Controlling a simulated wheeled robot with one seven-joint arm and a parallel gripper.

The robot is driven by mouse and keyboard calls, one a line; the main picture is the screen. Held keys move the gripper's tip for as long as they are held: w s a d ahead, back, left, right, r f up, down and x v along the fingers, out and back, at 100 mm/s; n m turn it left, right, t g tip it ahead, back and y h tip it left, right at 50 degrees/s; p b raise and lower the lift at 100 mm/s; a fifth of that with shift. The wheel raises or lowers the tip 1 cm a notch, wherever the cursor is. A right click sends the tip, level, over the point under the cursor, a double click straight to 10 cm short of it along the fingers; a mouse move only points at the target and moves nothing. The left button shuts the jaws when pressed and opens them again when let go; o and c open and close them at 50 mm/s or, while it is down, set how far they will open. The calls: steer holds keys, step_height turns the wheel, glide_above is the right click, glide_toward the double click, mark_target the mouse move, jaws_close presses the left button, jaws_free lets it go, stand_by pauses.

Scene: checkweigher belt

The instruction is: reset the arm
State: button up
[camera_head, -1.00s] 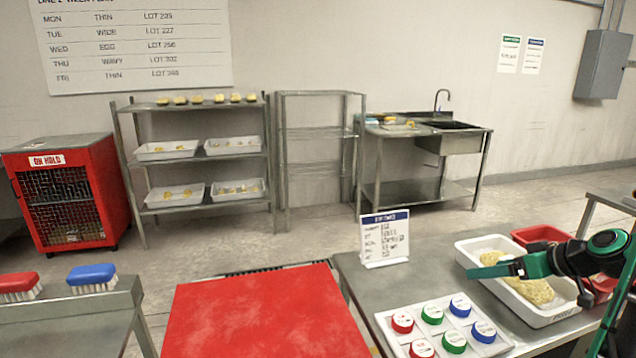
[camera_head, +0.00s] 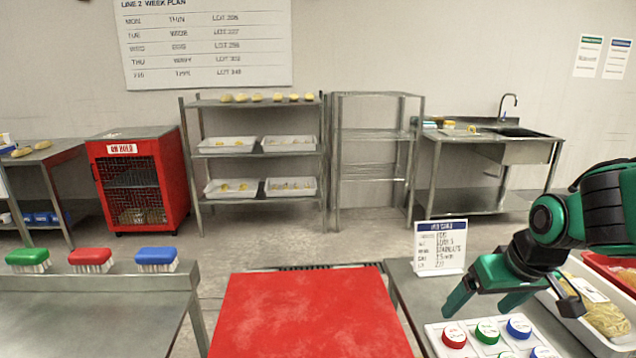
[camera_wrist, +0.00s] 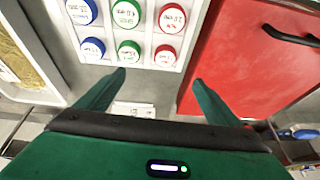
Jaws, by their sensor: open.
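My gripper (camera_head: 487,296) is green, open and empty. In the head view it hangs at the right, above the front right table near the white tray of round caps (camera_head: 436,338). In the wrist view its two fingers (camera_wrist: 160,88) are spread apart with nothing between them. The tray of red, green and blue caps (camera_wrist: 150,58) lies beyond the fingertips there. My arm reaches in from the right edge of the head view and covers part of the table behind it.
A red-topped surface (camera_head: 300,315) stands left of the table. A sign card (camera_head: 440,247) stands at the table's back left. A white bin (camera_head: 575,318) with yellow noodles and a red bin (camera_head: 612,268) lie at the right. Brushes (camera_head: 90,259) line the left bench.

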steer(key=s+d+m+g, duration=0.2)
steer(key=s+d, duration=0.3)
steer(key=s, duration=0.4)
steer(key=s+d+m+g, duration=0.2)
steer(key=s+d+m, duration=0.2)
steer(key=s, duration=0.6)
steer(key=shift+d+f+m+g, duration=0.3)
steer(key=shift+d+m, duration=0.05)
steer(key=shift+m, duration=0.15)
